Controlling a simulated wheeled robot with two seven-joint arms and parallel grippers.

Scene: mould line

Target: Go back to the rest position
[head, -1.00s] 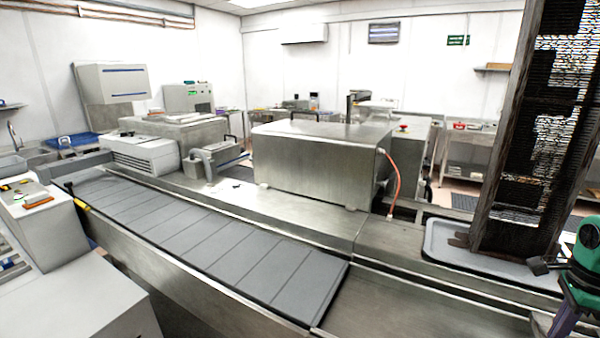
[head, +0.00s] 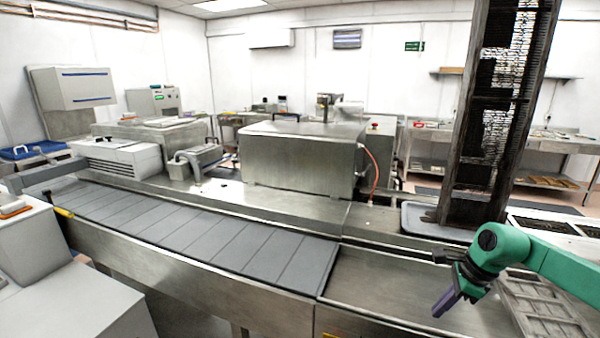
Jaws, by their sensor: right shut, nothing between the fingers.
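My right gripper (head: 447,300) is at the lower right of the head view, at the end of my green arm. Its purple fingers point down and are shut, with nothing between them. It hangs over the bare steel top (head: 385,290) to the right of the grey slatted conveyor (head: 215,238). My left gripper is not in view.
A tall dark stack (head: 490,120) stands on a grey tray (head: 415,221) behind my right gripper. Slotted moulds (head: 545,305) lie under my right arm. A steel box machine (head: 298,160) stands behind the conveyor. White cabinets (head: 75,300) are at the left.

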